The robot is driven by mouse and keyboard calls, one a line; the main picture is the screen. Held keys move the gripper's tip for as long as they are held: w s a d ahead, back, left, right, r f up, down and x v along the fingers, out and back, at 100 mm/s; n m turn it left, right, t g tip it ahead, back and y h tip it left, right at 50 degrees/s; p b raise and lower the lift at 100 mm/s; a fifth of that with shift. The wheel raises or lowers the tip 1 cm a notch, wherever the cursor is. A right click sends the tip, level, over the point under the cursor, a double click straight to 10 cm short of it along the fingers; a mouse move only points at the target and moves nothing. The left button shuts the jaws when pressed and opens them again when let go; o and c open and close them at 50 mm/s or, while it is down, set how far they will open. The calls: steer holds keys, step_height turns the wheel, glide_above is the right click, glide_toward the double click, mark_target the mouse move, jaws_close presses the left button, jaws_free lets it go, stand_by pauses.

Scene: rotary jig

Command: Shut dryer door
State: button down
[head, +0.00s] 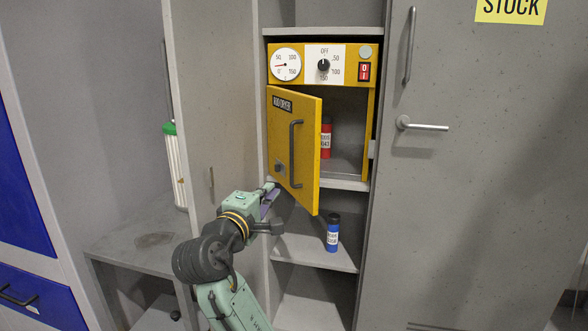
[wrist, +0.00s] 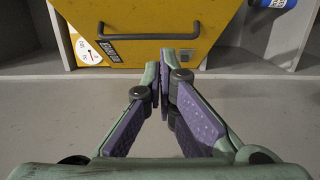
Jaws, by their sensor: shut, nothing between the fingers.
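The yellow dryer (head: 353,65) stands in a grey cabinet. Its yellow door (head: 285,170) is ajar, swung outward from the left side, with a dark bar handle (head: 296,154) and a label on its outer face. The wrist view shows the door (wrist: 180,20) and its handle (wrist: 148,36) across the top. My gripper (head: 269,192) is shut and empty, at the lower left of the door on its outer side. In the wrist view my gripper's fingertips (wrist: 161,62) are together just below the door's handle; I cannot tell whether they touch the door.
A red bottle (head: 326,141) stands inside the dryer. A blue bottle (head: 332,233) stands on the shelf below, near the door's lower corner. A grey cabinet door (head: 208,150) stands open at left. A closed grey locker (head: 480,170) is at right.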

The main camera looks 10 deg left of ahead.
steer(key=p, duration=0.3)
glide_toward(306, 166)
steer(key=w+a, duration=0.3)
steer(key=shift+w+d+p, duration=0.25)
steer(key=shift+w+d, duration=0.2)
steer(key=shift+d, duration=0.3)
steer(key=shift+w+d+p, duration=0.2)
steer(key=shift+w+d, duration=0.3)
steer(key=shift+d, duration=0.3)
